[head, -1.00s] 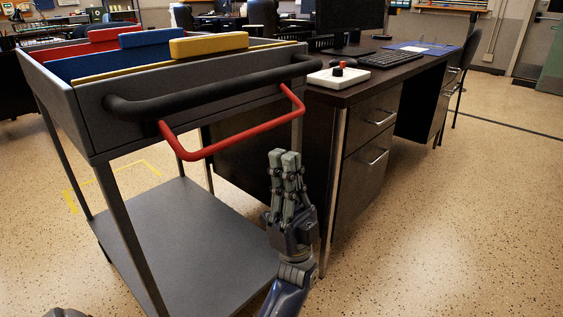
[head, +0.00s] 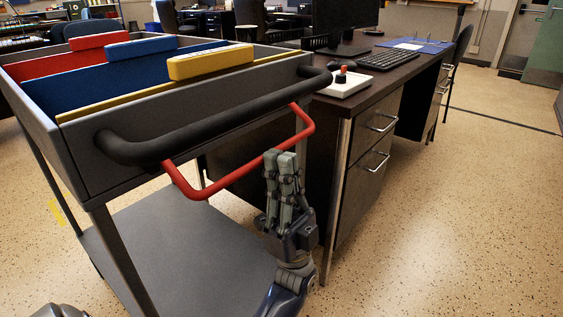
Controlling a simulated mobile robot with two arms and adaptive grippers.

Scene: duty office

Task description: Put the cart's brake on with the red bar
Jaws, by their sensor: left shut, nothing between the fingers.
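The grey cart (head: 75,168) stands at the left, with a thick black push handle (head: 215,125) across its near end. The red bar (head: 228,178) is a bent tube that hangs out below the black handle. My left gripper (head: 281,158) is upright, with its fingers together and nothing between them. Its fingertips overlap the right part of the red bar's lower run in the picture. I cannot tell whether they touch it. My right gripper does not show.
A dark desk (head: 365,108) with drawers stands close to the cart's right. On it are a white box with a red-topped knob (head: 342,82), a keyboard (head: 388,60) and a monitor. Dividers (head: 210,62) stand in the cart's tray. The floor (head: 470,210) at the right is clear.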

